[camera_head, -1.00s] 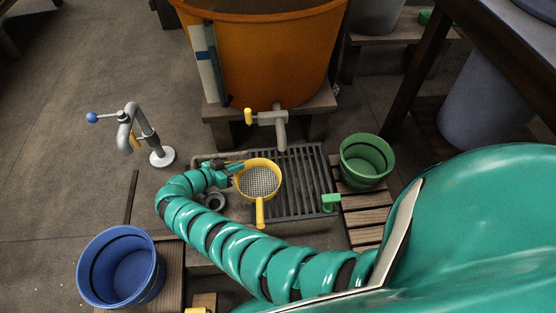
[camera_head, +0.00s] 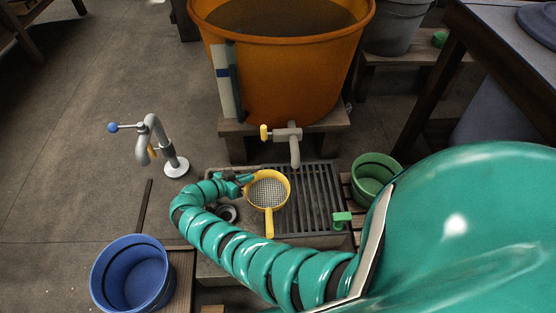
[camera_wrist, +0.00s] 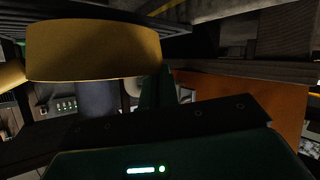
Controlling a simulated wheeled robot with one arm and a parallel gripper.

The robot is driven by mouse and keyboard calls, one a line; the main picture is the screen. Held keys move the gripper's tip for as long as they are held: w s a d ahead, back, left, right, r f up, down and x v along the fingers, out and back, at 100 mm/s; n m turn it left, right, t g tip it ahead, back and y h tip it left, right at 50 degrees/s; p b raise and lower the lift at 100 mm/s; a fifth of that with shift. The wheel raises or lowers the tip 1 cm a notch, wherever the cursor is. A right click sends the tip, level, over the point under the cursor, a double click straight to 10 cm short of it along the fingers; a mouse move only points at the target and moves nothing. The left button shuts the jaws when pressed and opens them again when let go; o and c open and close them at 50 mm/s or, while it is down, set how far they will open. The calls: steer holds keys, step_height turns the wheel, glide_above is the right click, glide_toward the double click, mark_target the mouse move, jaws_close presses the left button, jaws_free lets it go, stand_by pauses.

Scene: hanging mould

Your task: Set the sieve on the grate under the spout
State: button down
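The yellow sieve (camera_head: 286,192), with a pale mesh, is over the left side of the dark slatted grate (camera_head: 322,205). Its handle points toward me. The grey spout (camera_head: 294,150) juts from the orange tub above the grate's far edge; the sieve is to its left and nearer me. My gripper (camera_head: 248,179) is at the sieve's left far rim and looks shut on it, though the fingertips are partly hidden. In the wrist view the sieve's wall (camera_wrist: 95,50) is close beside one green finger (camera_wrist: 154,92). I cannot tell whether the sieve touches the grate.
The orange tub (camera_head: 285,75) stands on a wooden stand behind the grate. A green bucket (camera_head: 372,180) is at the grate's right, a small green object (camera_head: 342,219) at its near right edge. A grey standpipe (camera_head: 155,140) and a blue bucket (camera_head: 130,275) are at left.

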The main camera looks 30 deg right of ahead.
steer(key=d, duration=0.3)
steer(key=w+d+b, duration=0.1)
steer(key=d, duration=0.6)
steer(key=shift+w, duration=0.35)
steer(key=d, duration=0.1)
steer(key=d+b, duration=0.1)
steer(key=d, duration=0.1)
steer(key=shift+w+f, duration=0.1)
steer(key=shift+w, duration=0.1)
steer(key=shift+a+f+b, duration=0.15)
steer(key=shift+f+b, duration=0.45)
steer(key=shift+f, duration=0.05)
steer(key=shift+f, duration=0.2)
steer(key=c, duration=1.7)
jaws_free()
steer(key=shift+r, duration=0.15)
